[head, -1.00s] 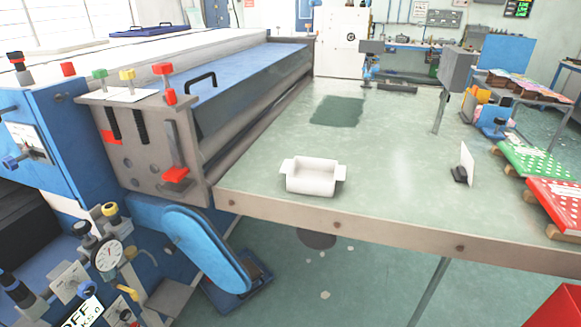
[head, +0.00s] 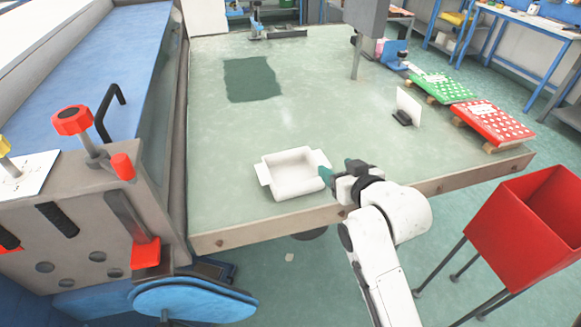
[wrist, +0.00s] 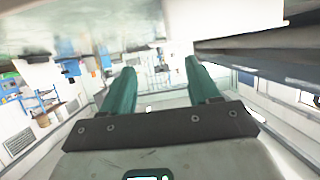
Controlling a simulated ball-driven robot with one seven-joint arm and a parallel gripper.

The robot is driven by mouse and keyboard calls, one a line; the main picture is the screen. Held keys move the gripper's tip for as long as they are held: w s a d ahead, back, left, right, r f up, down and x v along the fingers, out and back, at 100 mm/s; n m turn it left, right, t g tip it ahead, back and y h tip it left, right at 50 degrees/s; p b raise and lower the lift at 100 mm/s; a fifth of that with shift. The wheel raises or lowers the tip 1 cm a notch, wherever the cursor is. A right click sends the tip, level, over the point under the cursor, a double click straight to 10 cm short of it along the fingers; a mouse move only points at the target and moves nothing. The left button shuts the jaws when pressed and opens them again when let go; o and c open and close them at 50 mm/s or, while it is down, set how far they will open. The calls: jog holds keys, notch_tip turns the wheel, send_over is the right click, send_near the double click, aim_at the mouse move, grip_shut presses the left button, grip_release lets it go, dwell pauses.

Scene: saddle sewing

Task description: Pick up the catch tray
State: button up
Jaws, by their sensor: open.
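The catch tray is a white open box (head: 292,178) with a small tab handle at each end. It sits upright on the pale green table near its front edge in the head view. My gripper (head: 340,176) is just right of the tray, close to its right-hand tab. I cannot tell whether a finger touches it. In the wrist view my gripper (wrist: 160,68) shows two green fingers spread apart with nothing between them. A white surface at the top of the wrist view may be the tray, but I cannot be sure.
The table (head: 300,90) is mostly clear behind the tray, with a dark green patch (head: 252,79). A machine borders the left.

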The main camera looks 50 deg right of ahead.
aim_at(321, 160)
jog(key=shift+f+p+x, duration=0.2)
jog(key=shift+p+x, duration=0.5)
jog(key=shift+x, duration=3.25)
jog(key=shift+a, duration=0.2)
jog(key=shift+s, duration=0.1)
jog(key=shift+c, duration=0.2)
jog(key=c, duration=1.1)
jog(key=shift+r, duration=0.1)
